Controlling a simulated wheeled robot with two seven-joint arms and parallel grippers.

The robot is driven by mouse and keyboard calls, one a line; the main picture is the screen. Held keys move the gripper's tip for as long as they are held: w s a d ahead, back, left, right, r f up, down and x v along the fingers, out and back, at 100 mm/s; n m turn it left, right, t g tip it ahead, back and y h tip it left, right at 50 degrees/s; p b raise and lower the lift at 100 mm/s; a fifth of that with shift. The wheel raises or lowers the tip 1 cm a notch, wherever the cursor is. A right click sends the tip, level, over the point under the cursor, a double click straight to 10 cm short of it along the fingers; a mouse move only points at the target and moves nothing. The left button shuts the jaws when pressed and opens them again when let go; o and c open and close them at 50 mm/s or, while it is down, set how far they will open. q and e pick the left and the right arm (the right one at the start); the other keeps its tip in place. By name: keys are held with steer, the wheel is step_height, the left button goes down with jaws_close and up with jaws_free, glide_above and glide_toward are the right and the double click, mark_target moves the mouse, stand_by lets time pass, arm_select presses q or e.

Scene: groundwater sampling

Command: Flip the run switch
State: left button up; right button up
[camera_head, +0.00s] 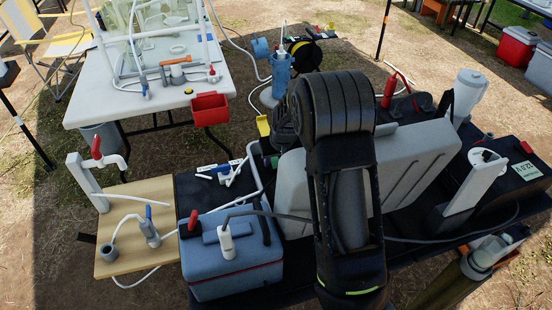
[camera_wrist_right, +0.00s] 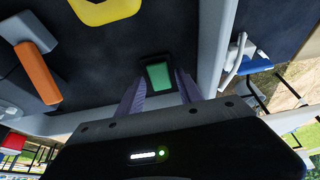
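A black switch housing with a green rocker face (camera_wrist_right: 159,76) shows in the right wrist view, on a dark surface. It looks like the run switch. My right gripper (camera_wrist_right: 160,90) is open, with its two pale purple fingers apart, one to each side of the green face in the picture. Nothing is held between them. I cannot tell whether the fingertips touch the housing. In the head view my large black right arm covers the middle of the picture and hides most of this spot; a small green patch (camera_head: 274,161) shows left of it. My left gripper is not in view.
A blue cooler (camera_head: 235,268) stands at the front, left of my arm. A grey case (camera_head: 410,160) lies behind my arm. A white table (camera_head: 100,105) with a red bin (camera_head: 209,109) stands at the back left. A wooden board (camera_head: 165,192) holds a tap.

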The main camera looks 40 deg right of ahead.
jaws_close()
stand_by(0.3)
steer(key=shift+w+d+r+g+p, duration=0.1)
steer(key=shift+w+r+g+p, duration=0.15)
steer(key=shift+g+p, duration=0.5)
steer(key=shift+w+d+g+y+p, duration=0.2)
steer(key=shift+g+y+p, duration=0.2)
steer(key=shift+g+p, duration=0.15)
steer(key=shift+w+a+f+g+y+p, duration=0.15)
steer(key=shift+g+y+p, duration=0.15)
steer(key=shift+g, duration=0.5)
steer(key=shift+o, duration=1)
jaws_free()
